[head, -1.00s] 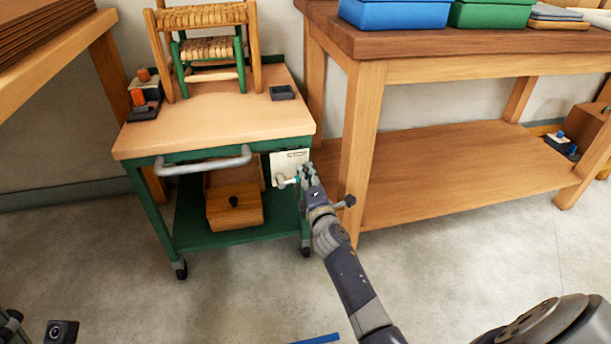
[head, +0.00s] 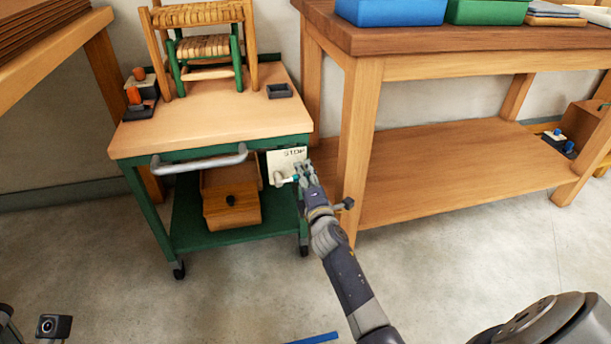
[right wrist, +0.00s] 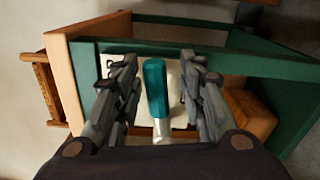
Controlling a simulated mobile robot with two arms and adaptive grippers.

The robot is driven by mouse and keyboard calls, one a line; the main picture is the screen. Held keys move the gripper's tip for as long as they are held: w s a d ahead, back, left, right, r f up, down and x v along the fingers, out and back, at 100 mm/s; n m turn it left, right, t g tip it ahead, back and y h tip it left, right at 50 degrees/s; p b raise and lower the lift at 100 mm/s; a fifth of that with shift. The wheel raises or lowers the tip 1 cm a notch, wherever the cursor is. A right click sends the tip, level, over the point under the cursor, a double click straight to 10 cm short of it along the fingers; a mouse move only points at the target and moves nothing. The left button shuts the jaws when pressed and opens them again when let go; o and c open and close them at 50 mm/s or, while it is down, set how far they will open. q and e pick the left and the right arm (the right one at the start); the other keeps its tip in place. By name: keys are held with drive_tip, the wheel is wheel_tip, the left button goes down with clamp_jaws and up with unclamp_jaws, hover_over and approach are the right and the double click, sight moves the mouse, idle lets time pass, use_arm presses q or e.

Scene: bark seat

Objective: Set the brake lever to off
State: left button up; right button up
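The green cart (head: 210,240) stands on the left with a wooden top. On its front right is a pale plate (head: 283,157) whose lettering appears to read STOP. The brake lever (head: 295,179) is at the plate, mostly masked by my right gripper (head: 301,170). In the right wrist view the lever (right wrist: 155,88) has a teal grip and a shiny metal end. It lies between the two fingers of my right gripper (right wrist: 156,64), which are spread, with a gap showing on each side. My left gripper is not visible.
The cart's grey push handle (head: 200,161) is left of the plate. A wooden box (head: 230,205) sits on its lower shelf. A workbench leg (head: 356,150) stands close on the right. Stools (head: 205,45) are on the cart top. The floor in front is mostly open.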

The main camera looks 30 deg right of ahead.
drive_tip(key=shift+s, duration=0.1)
drive_tip(key=v, duration=1.2)
drive_tip(key=shift+r, duration=0.1)
